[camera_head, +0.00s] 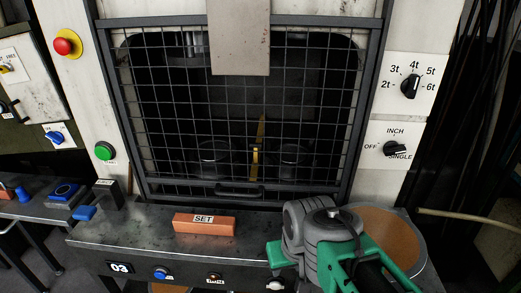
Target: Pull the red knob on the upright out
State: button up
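The red knob (67,43) is a round mushroom-shaped button on a yellow disc. It sits on the pale left upright (77,90) of the machine, near the top left of the head view. My arm shows at the bottom right as grey and green links, well to the right of and below the knob. No gripper fingers can be made out, and nothing of mine touches the knob.
A closed wire mesh guard (240,110) fills the middle. A green button (104,151) is lower on the left upright. Black selector knobs (411,87) are on the right upright. An orange SET block (204,223) lies on the dark ledge (130,232).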

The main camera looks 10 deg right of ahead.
aim_at(63, 47)
jog(key=u, duration=0.4)
jog(key=k, duration=0.45)
jog(key=u, duration=1.35)
jog(key=i, duration=0.6)
jog(key=u, duration=0.45)
jog(key=i, duration=1.4)
jog(key=z, duration=0.05)
